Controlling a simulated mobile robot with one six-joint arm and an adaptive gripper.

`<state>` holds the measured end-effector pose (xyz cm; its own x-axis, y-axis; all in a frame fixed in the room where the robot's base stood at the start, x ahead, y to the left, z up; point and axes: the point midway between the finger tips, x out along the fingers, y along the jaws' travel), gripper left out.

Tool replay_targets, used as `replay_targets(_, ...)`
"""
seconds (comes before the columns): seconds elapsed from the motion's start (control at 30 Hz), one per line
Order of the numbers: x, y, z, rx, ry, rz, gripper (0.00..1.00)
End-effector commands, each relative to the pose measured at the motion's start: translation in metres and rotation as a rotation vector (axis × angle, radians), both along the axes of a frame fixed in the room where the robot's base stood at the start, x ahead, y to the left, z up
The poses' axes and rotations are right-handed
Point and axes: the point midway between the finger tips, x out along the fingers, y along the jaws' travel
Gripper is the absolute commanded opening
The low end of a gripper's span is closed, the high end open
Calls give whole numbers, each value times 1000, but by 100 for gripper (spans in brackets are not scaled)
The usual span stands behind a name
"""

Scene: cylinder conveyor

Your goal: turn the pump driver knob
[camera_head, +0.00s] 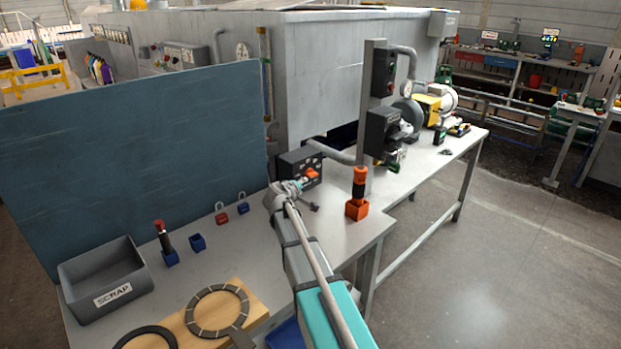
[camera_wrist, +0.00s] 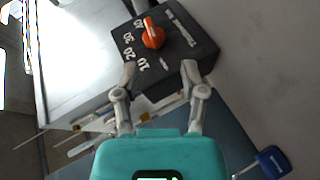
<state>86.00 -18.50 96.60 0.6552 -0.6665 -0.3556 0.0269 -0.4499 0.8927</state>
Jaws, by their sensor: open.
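The orange pump driver knob (camera_wrist: 152,37) sits on a dark control box (camera_wrist: 184,58) with white number marks beside it. In the head view the knob (camera_head: 312,173) shows at the right part of the dark box (camera_head: 287,160), near the back of the bench. My gripper (camera_wrist: 158,74) is open, its two fingers apart and empty. The fingertips are just short of the knob in the wrist view, and I see no contact. In the head view my gripper (camera_head: 296,186) is in front of the box and hides part of its face.
An orange block with a black-and-orange handle (camera_head: 358,195) stands right of my gripper. Red (camera_head: 221,216) and blue (camera_head: 243,206) padlocks lie to the left. A grey scrap bin (camera_head: 105,280) and a wooden board (camera_head: 195,325) are at the front left. A grey post (camera_head: 374,120) rises behind.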

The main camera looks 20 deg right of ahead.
Motion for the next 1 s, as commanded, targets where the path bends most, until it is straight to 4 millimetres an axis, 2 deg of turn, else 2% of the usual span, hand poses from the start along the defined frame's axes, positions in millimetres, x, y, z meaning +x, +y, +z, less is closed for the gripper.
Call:
replay_targets(0.1, 3, 6, 3, -112, 44, 27, 54)
replay_targets(0.23, 4, 9, 7, -170, 67, 38, 54)
replay_targets(0.7, 5, 8, 7, -176, 68, 40, 54)
replay_targets(1.0, 21, -7, 0, -175, 68, 39, 54)
